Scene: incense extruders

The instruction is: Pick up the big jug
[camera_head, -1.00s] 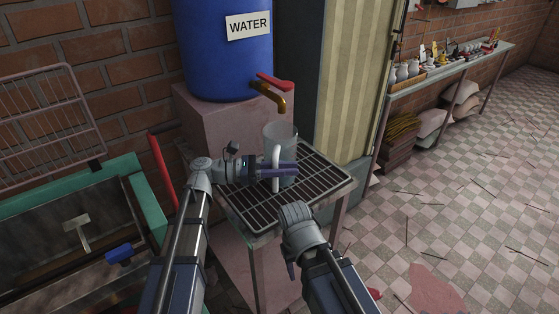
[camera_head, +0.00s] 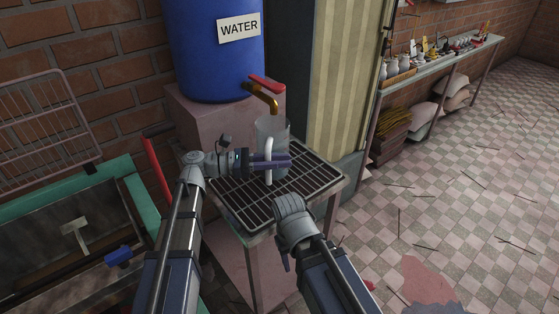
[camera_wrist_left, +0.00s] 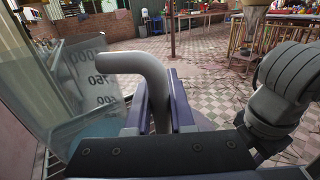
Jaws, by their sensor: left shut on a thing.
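The big jug (camera_head: 273,134) is clear, with a pale handle, and stands upright just under the tap, over the grated table. My left gripper (camera_head: 270,160) comes from the left and is shut on its handle. In the left wrist view the handle (camera_wrist_left: 133,62) runs down between the two purple-grey fingers (camera_wrist_left: 160,105). The jug's clear wall (camera_wrist_left: 75,80) there shows measuring marks and a bluish lower part. A small gap under the jug is hard to judge. My right wrist (camera_head: 295,218) is in front of the table; its fingers are not clearly seen.
A blue water barrel (camera_head: 215,65) stands on a pink block behind, with a brass tap (camera_head: 262,96) and red lever close above the jug. The grated table (camera_head: 245,205) is otherwise bare. A green-rimmed basin (camera_head: 140,205) is at left. Open tiled floor (camera_head: 440,210) lies right.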

